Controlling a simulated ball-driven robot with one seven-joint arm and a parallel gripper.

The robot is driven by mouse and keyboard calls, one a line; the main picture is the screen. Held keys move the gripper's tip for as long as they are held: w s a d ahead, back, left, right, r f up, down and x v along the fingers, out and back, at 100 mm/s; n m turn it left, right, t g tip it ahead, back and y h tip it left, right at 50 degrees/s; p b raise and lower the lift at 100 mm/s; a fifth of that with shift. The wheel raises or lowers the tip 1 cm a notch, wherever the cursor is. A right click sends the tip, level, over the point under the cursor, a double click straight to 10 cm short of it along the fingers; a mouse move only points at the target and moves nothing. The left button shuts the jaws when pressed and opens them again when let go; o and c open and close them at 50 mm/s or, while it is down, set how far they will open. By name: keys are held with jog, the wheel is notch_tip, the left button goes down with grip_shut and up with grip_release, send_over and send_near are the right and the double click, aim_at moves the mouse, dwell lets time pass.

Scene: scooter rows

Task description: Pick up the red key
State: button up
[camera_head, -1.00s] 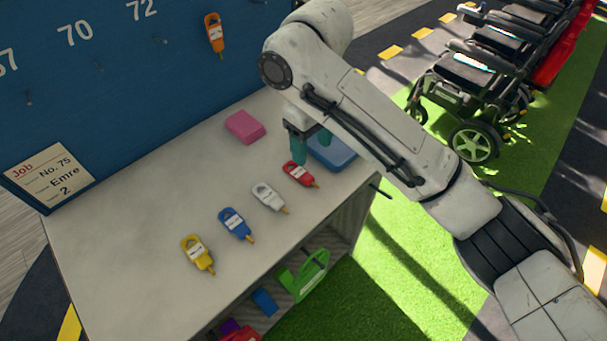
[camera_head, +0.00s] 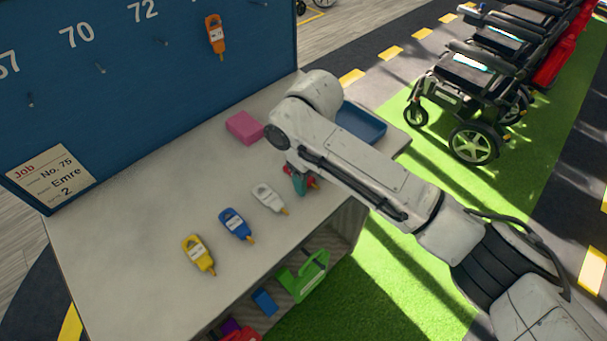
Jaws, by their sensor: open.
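The red key (camera_head: 314,183) lies on the grey counter (camera_head: 150,215), at the right end of a row of keys. It is mostly hidden behind my gripper and arm; only small red bits show. My gripper (camera_head: 301,187) has teal fingers and is right over the red key, pointing down. It is open; whether its fingers touch the key cannot be told.
A white key (camera_head: 267,197), a blue key (camera_head: 236,224) and a yellow key (camera_head: 197,253) lie to the left. A pink block (camera_head: 244,127) and a blue tray (camera_head: 362,123) are farther back. An orange key (camera_head: 215,35) hangs on the blue board (camera_head: 200,80).

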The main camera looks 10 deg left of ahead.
jog(key=shift+f, duration=0.1)
jog(key=shift+c, duration=0.2)
grip_shut()
dwell(0.5)
jog(key=shift+r, duration=0.75)
jog(key=s+d+r+p, duration=0.1)
jog(key=s+r+p, duration=0.1)
jog(key=s+r, duration=0.9)
jog(key=s, duration=0.3)
jog(key=shift+d+r, duration=0.15)
jog(key=shift+r, duration=0.15)
